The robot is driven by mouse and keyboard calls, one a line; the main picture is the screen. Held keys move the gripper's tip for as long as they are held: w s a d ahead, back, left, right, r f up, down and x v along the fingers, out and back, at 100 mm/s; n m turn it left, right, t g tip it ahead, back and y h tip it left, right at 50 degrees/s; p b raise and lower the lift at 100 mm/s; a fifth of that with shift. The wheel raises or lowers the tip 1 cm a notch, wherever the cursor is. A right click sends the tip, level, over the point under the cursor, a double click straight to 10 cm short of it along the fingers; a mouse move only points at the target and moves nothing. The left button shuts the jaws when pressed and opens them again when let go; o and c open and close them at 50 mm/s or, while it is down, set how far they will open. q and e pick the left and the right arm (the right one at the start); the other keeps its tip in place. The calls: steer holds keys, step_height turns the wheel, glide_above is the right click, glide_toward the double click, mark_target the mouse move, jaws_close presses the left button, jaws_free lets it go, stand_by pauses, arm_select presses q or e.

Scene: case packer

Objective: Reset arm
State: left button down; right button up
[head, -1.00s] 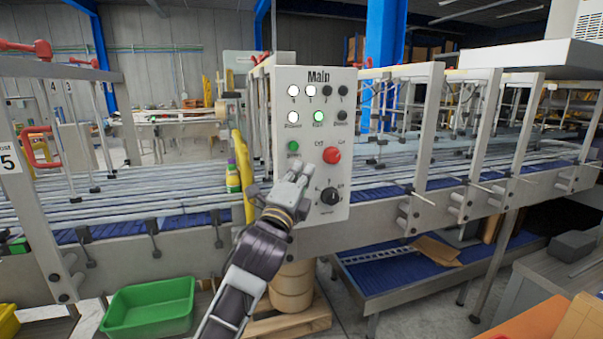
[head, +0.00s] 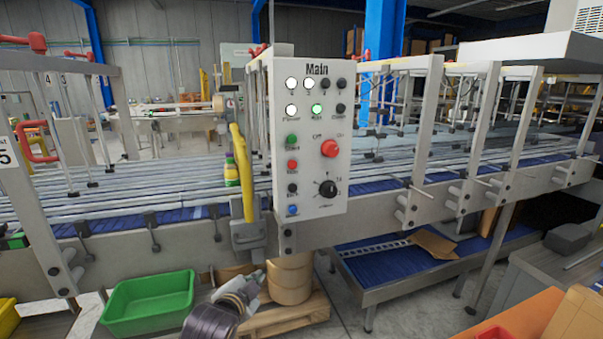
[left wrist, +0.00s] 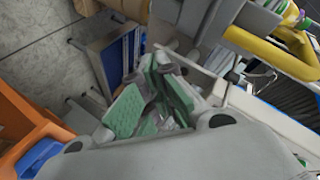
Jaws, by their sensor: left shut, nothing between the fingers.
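My left gripper (head: 246,285) is low in the head view, below the conveyor and in front of the wooden pallet. It is shut and empty. In the left wrist view its green-padded fingers (left wrist: 155,100) show close together. The Main control panel (head: 312,140) stands upright above and to the right of the gripper, apart from it. Its white lamps and a green lamp (head: 316,110) are lit. A large red button (head: 330,148), a black rotary knob (head: 328,188) and several small coloured buttons show on it. My right gripper is not in view.
A green bin (head: 148,305) lies just left of my left gripper. A round drum (head: 290,278) stands on the pallet (head: 300,318) behind it. The conveyor frame (head: 140,245) crosses the view. An orange surface (head: 522,318) is at the lower right.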

arm_select(q)
steer(key=s+a+f+n+g+y, duration=0.1)
steer(key=s+a+f+n+g, duration=0.2)
steer(key=s+f, duration=0.5)
steer(key=s+a+f+n+g, duration=0.35)
steer(key=s+f, duration=0.25)
steer(key=s, duration=0.3)
steer(key=s+a+f+n+g+y, duration=0.1)
steer(key=s+a+f+n+g, duration=0.2)
steer(key=s+f, duration=0.5)
steer(key=s+f+g, duration=0.1)
steer(key=s+f, duration=0.2)
steer(key=f, duration=2.9)
steer(key=s+a+f, duration=0.2)
steer(key=s+f, duration=0.7)
steer(key=s, duration=0.2)
steer(key=s+a+f+g, duration=0.1)
steer(key=s+a+f, duration=0.1)
steer(key=s+f, duration=0.8)
steer(key=shift+s+a, duration=0.15)
steer(key=shift+s, duration=0.6)
